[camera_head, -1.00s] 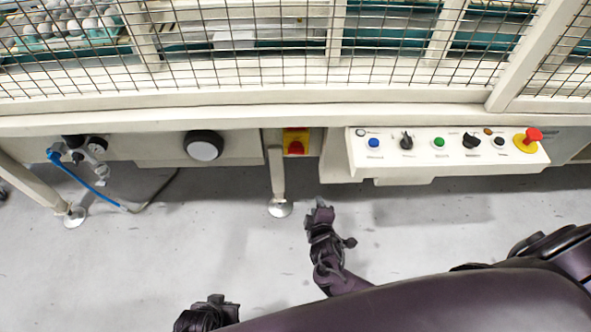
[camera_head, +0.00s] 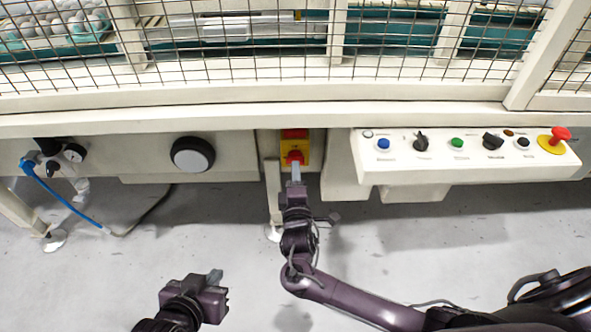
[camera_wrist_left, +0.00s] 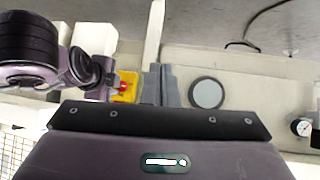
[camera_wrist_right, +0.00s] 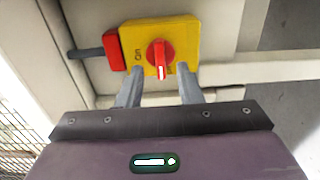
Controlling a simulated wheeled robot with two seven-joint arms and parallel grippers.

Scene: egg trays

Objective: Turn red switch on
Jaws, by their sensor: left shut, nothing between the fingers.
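The red rotary switch (camera_wrist_right: 160,52) sits on a yellow box (camera_wrist_right: 188,32) under the machine frame. It also shows in the head view (camera_head: 294,157) and small in the left wrist view (camera_wrist_left: 122,88). In the right wrist view its white mark is at the bottom end of the knob, and an "ON" label is to its left. My right gripper (camera_head: 296,170) is open, with its fingers (camera_wrist_right: 160,80) apart just short of the knob, one toward each side. My left gripper (camera_head: 215,276) is shut and empty, low and well away from the switch.
A control panel (camera_head: 470,174) with several buttons and a red emergency stop (camera_head: 561,134) is to the right. A round black-rimmed dial (camera_head: 193,155) is to the left. A machine leg (camera_head: 272,195) stands beside my right gripper. The grey floor is clear.

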